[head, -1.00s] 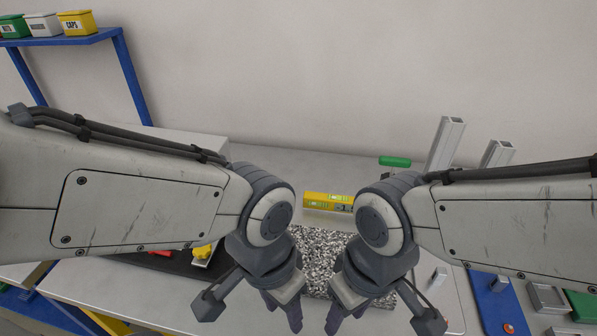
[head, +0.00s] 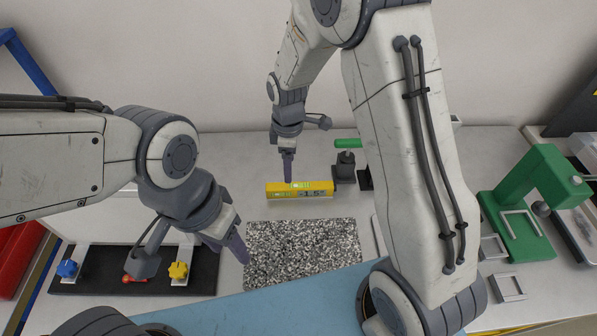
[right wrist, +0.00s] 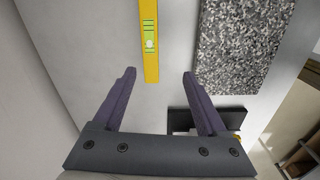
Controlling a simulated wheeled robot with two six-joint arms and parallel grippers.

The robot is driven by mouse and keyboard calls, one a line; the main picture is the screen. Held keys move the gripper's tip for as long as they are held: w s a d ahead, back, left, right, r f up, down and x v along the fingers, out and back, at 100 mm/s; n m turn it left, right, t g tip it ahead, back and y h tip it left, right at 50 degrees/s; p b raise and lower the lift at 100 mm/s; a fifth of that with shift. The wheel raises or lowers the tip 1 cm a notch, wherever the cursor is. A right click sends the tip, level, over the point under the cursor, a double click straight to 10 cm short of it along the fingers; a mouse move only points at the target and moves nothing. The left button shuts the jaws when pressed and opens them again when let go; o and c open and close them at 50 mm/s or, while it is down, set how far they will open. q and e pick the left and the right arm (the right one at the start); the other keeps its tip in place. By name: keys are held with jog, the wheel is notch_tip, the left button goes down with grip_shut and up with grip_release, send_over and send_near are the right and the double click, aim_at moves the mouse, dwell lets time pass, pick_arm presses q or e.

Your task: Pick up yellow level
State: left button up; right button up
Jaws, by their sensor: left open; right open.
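The yellow level (head: 310,195) lies on the table behind the speckled mat in the head view. In the right wrist view the yellow level (right wrist: 149,40) shows a green vial window, and its near end reaches the space just ahead of the fingertips. My right gripper (head: 288,172) is above the level's left part in the head view; its open, empty fingers also show in the right wrist view (right wrist: 160,75). My left gripper (head: 236,245) is open and empty beside the left edge of the mat.
The speckled mat (head: 310,262) lies in front of the level. A green-handled tool (head: 347,143) stands behind and right of it. A black tray with a blue knob (head: 68,268) and a yellow knob (head: 178,271) is at left. A green press (head: 530,205) stands at right.

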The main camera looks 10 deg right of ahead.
jog(key=w+d+f+n, duration=0.1)
jog(key=w+d+f, duration=0.1)
jog(key=d, duration=0.1)
jog(key=p, duration=0.2)
send_over(300, 185)
jog(key=f, duration=0.4)
jog(key=shift+w+a+f, duration=0.15)
jog(key=shift+w+f, duration=0.2)
jog(key=shift+w, duration=0.05)
jog(key=shift+f, duration=0.3)
jog(key=shift+s+f+p, duration=0.25)
jog(key=shift+f+p, duration=0.3)
jog(key=f, duration=0.1)
jog(key=f+p, duration=0.1)
jog(key=f, duration=0.1)
jog(key=shift+s+f+p, duration=0.2)
jog(key=shift+s+p, duration=0.05)
jog(key=shift+p, duration=0.1)
jog(key=shift+w+f, duration=0.1)
jog(key=shift+f, duration=0.35)
pick_arm(q)
notch_tip(300, 185, up, 6)
jog(key=shift+a+f, duration=0.1)
pick_arm(e)
grip_shut()
